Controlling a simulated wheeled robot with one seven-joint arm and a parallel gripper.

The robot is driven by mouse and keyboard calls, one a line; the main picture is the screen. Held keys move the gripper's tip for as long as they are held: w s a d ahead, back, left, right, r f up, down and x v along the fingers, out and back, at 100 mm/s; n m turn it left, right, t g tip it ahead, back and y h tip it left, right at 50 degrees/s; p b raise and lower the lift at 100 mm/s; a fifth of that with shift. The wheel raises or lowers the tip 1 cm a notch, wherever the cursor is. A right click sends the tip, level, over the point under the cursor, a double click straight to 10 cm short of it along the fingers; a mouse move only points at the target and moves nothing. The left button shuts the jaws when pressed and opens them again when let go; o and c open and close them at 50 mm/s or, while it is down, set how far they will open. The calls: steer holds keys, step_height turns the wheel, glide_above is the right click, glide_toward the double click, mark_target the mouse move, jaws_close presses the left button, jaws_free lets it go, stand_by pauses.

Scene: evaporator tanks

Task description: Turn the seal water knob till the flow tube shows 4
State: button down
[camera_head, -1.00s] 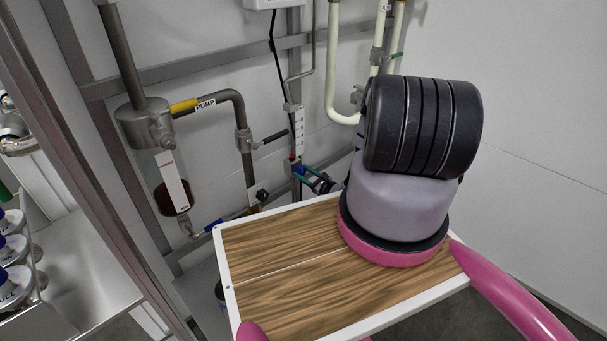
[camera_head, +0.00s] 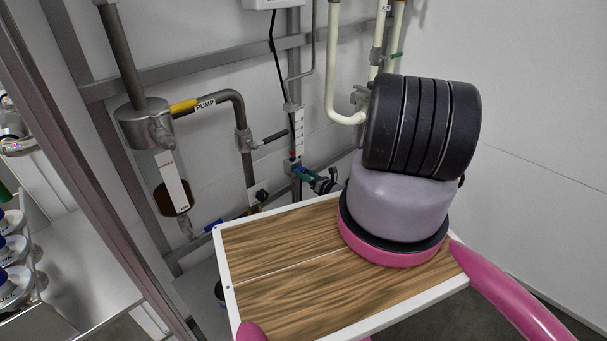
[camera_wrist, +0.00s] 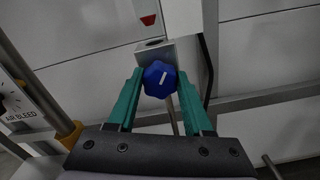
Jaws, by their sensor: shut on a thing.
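The blue seal water knob (camera_wrist: 159,81) sits between the green fingers of my gripper (camera_wrist: 160,76) in the wrist view. It has a short white pointer mark, tilted slightly off upright. My gripper is shut on it. A grey block (camera_wrist: 153,52) is just behind the knob. In the head view my gripper (camera_head: 306,174) reaches the foot of the flow tube (camera_head: 298,132), a narrow white upright scale on the wall frame. A red mark (camera_head: 292,154) shows low beside the tube. The tube's numbers are too small to read. The knob is hidden in the head view.
Cream pipes (camera_head: 333,60) are at the right. My arm hides part of the wall.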

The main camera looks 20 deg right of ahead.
steer(key=m, duration=0.6)
steer(key=shift+d+f, duration=0.1)
steer(key=m, duration=0.5)
steer(key=shift+m, duration=0.4)
steer(key=shift+c, duration=1.5)
jaws_free()
steer(key=shift+s, duration=0.1)
steer(key=v, duration=1)
steer(key=shift+s+d, duration=0.15)
steer(key=shift+s, duration=0.1)
steer(key=shift+f, duration=0.1)
